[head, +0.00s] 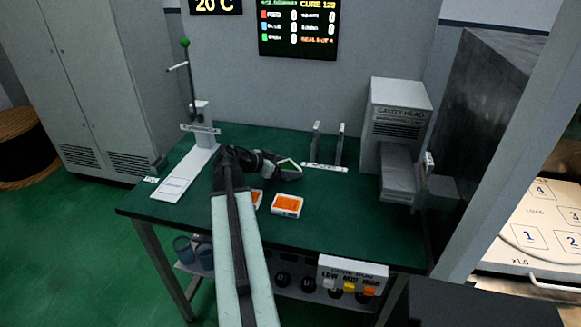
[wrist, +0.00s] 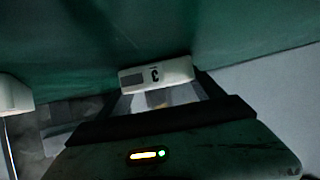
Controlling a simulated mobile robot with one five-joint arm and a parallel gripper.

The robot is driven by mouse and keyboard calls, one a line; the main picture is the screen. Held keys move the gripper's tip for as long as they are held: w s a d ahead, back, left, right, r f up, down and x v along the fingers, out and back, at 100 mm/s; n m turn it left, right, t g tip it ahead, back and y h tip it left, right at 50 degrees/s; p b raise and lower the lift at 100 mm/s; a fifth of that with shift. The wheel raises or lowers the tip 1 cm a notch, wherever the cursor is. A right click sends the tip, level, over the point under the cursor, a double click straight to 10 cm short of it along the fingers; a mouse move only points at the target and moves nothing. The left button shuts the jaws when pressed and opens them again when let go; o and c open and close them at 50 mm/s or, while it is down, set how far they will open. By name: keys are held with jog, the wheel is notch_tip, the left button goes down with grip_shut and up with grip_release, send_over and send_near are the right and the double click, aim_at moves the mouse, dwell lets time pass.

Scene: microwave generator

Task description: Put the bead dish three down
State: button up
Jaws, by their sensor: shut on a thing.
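My gripper (head: 290,168) is over the green bench top, and its jaws also show in the wrist view (wrist: 162,92). In the wrist view, the white bead dish three (wrist: 155,74), marked with a 3, sits at the fingertips, and the jaws are shut on it. I cannot make out this held dish clearly in the head view. A white dish with orange contents (head: 286,205) stands on the bench just in front of my gripper. A second orange-filled dish (head: 258,199) is partly hidden behind my arm. Their numbers are too small to read.
The green bench (head: 340,235) has free room right of the dishes. A rack with two uprights (head: 325,167) stands behind. The grey cavity head (head: 398,130) is at the right, and a white stand with a rod (head: 188,170) is at the left. A button box (head: 352,277) is at the front edge.

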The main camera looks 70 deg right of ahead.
jog(key=shift+f+b, duration=0.25)
jog(key=shift+b, duration=0.05)
jog(key=o, duration=1.6)
jog(key=shift+r, duration=0.1)
jog(key=shift+c, duration=0.2)
